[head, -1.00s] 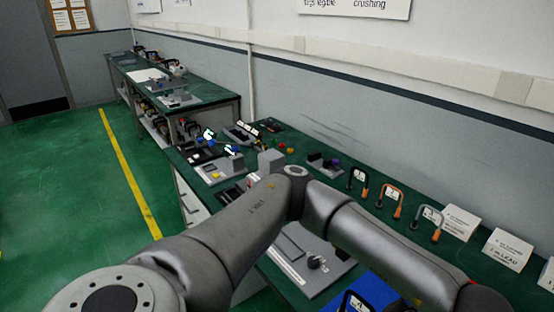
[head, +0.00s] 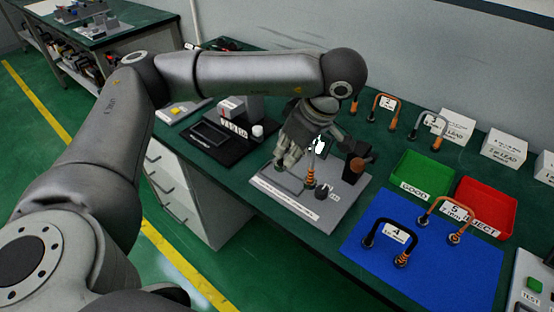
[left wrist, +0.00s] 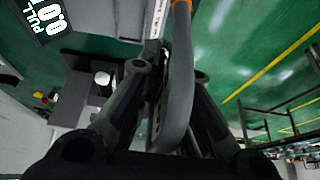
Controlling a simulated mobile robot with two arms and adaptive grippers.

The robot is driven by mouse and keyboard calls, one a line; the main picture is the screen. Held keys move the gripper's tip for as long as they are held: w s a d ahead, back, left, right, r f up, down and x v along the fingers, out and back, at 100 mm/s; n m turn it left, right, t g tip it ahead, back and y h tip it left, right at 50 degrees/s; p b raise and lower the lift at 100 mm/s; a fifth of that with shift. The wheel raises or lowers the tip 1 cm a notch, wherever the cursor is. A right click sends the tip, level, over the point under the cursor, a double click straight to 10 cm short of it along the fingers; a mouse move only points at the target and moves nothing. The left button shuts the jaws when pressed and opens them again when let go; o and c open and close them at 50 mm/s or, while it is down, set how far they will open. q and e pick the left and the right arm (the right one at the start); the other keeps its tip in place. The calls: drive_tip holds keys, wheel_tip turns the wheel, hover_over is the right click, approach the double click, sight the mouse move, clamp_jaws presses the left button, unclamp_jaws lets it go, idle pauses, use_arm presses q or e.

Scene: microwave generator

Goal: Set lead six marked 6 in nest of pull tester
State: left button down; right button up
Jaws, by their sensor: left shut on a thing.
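My left gripper (head: 298,150) is over the grey pull tester (head: 335,205). It is shut on a lead (head: 311,168), whose orange end hangs down near the tester's knob (head: 322,191). A white tag shows on that lead, but its number is not legible. In the left wrist view, the lead's grey cable and orange sleeve (left wrist: 180,70) run between the fingers (left wrist: 160,110). The tester's display (left wrist: 46,18) reads PULL 0.0 there. The fingers and arm hide much of the tester, and I cannot tell whether the lead touches a nest. My right gripper is not in view.
A blue mat (head: 430,275) holds lead 4 (head: 393,240) and lead 5 (head: 455,213). Behind it are a green GOOD tray (head: 425,172) and a red REJECT tray (head: 488,200). More leads (head: 385,108) and white cards (head: 505,147) stand along the wall.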

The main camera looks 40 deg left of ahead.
use_arm(q)
drive_tip(key=w+a+f, duration=0.2)
drive_tip(key=f, duration=0.1)
drive_tip(key=w+a+f+p, duration=0.1)
drive_tip(key=w+a+f, duration=0.1)
drive_tip(key=f, duration=0.1)
drive_tip(key=w+a+f+p, duration=0.1)
drive_tip(key=w+a+f, duration=0.1)
drive_tip(key=a+f, duration=0.1)
drive_tip(key=shift+f, duration=0.6)
drive_tip(key=shift+w+f, duration=0.1)
drive_tip(key=shift+f, duration=0.2)
drive_tip(key=shift+f, duration=0.25)
drive_tip(key=c, duration=1.6)
unclamp_jaws()
drive_tip(key=shift+o, duration=0.2)
